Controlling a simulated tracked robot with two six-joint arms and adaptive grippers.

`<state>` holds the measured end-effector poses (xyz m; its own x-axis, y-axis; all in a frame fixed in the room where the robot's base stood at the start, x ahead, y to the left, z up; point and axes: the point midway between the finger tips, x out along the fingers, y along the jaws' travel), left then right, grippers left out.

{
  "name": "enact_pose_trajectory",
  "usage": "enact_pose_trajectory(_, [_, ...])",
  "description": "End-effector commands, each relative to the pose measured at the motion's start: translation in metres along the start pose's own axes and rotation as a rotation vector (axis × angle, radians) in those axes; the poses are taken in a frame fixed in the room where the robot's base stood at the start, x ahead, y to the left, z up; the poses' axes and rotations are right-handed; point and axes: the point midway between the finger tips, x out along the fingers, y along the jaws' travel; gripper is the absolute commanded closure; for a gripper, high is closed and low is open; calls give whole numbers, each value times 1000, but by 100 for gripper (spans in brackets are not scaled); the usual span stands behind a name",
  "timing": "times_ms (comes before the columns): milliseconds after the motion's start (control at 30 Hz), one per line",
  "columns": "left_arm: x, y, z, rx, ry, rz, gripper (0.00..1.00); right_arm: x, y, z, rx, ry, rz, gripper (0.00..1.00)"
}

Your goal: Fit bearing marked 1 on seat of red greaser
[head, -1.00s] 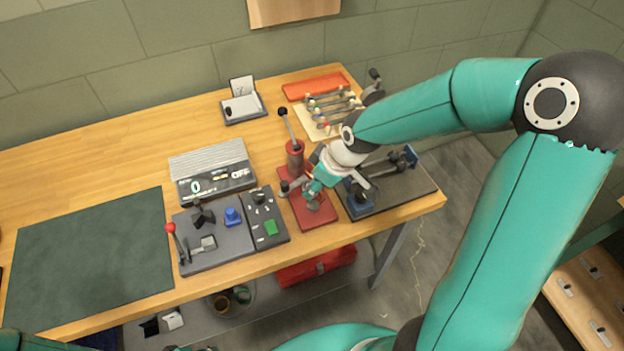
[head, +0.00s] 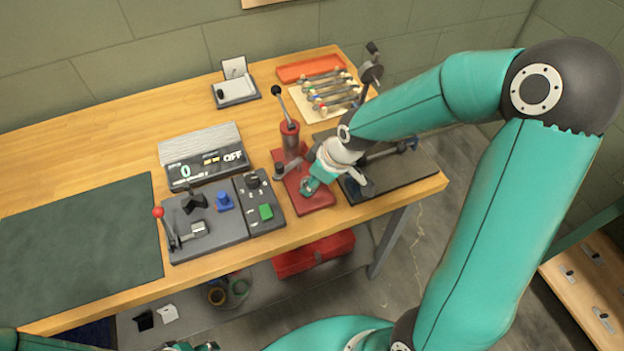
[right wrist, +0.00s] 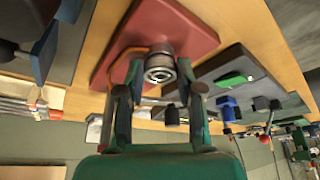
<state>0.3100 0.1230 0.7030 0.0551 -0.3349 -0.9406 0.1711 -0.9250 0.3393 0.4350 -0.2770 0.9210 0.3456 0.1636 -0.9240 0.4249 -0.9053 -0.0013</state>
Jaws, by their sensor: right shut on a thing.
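The red greaser stands near the front right of the bench in the head view. Its red upright cylinder (head: 291,148) carries a black-knobbed lever, and its red base plate (head: 318,200) extends toward the front edge. My right gripper (head: 308,187) is over the base plate, pointing down. In the right wrist view its two fingers (right wrist: 160,85) are shut on a round metal bearing (right wrist: 160,67), seen against the red base (right wrist: 175,25). I cannot read a mark on it, and the seat and any contact are hidden. Only a small part of my left arm shows at the bottom left.
Left of the greaser are a grey control panel (head: 265,230) with a green button and a display unit (head: 203,170). A dark plate (head: 410,175) with a clamp lies to the right. The dark green mat (head: 80,240) is clear.

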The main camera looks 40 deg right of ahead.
Motion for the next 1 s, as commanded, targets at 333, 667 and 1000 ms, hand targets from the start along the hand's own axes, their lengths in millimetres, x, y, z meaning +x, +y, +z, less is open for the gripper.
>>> enact_pose_trajectory(333, [0, 0, 0, 0, 0, 0, 60, 0, 0, 0, 0, 0, 0, 54])
enact_pose_trajectory(667, [0, 0, 0, 0, 0, 0, 60, 0, 0, 0, 0, 0, 0, 35])
enact_pose_trajectory(1000, [0, 0, 0, 0, 0, 0, 60, -22, 1, -1, 0, 4, 4, 35])
